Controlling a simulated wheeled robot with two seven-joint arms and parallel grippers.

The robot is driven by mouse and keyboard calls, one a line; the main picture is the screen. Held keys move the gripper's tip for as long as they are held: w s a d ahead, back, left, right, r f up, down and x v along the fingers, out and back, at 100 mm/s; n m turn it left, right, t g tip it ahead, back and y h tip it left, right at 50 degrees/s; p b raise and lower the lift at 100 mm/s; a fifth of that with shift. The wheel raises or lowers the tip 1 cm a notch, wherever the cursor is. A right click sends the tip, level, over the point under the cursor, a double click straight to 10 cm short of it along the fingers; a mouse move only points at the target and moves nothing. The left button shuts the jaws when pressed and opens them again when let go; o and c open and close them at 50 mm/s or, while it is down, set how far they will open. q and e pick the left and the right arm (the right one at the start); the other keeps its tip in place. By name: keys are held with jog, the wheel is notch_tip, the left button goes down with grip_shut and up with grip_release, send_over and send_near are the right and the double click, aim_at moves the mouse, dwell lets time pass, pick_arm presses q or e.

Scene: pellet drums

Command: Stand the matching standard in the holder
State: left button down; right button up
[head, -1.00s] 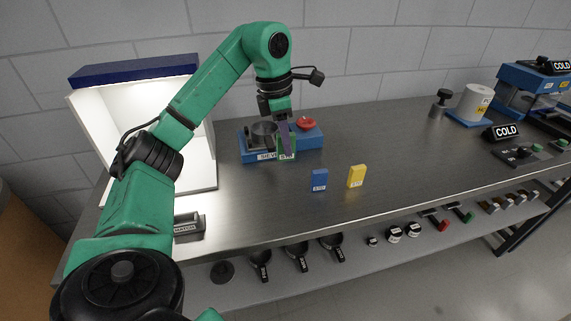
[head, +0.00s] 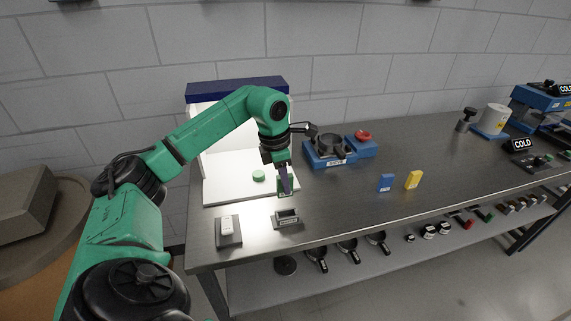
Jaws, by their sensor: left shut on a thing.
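My left gripper (head: 284,180) is shut on the green standard (head: 287,192), a small green plate partly hidden by the fingers. It holds the standard just above and behind the dark holder (head: 288,219), apart from it. The holder is a small block near the front edge of the bench. A blue standard (head: 387,183) and a yellow standard (head: 413,180) stand upright on the bench to the right. A green disc (head: 258,175) lies on the white floor of the light booth (head: 225,190). My right gripper is not in view.
A grey block with a white piece (head: 228,230) sits left of the holder. The blue sieve unit (head: 330,152) with a red button stands behind right. The bench between holder and blue standard is clear.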

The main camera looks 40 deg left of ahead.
pick_arm(q)
jog(key=shift+s+a+f, duration=0.1)
jog(key=shift+s+f, duration=0.1)
jog(key=shift+s, duration=0.15)
jog(key=shift+w+d+f, duration=0.15)
jog(key=shift+w+d, duration=0.05)
jog(key=shift+w, duration=0.3)
jog(key=shift+w+d+f, duration=0.15)
jog(key=shift+w+d, duration=0.05)
jog(key=shift+w, duration=0.35)
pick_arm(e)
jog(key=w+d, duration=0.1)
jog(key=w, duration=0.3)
pick_arm(q)
jog(key=shift+s, duration=0.2)
jog(key=f+b, duration=0.2)
jog(key=shift+s+a+f, duration=0.15)
jog(key=shift+s+f, duration=0.15)
jog(key=shift+f, duration=0.1)
jog(key=shift+w+f+b, duration=0.2)
jog(key=shift+f+b, duration=0.6)
jog(key=shift+f, duration=0.65)
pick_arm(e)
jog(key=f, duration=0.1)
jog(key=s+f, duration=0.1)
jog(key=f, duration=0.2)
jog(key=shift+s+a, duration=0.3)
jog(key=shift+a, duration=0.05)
pick_arm(q)
jog(key=shift+s, duration=0.1)
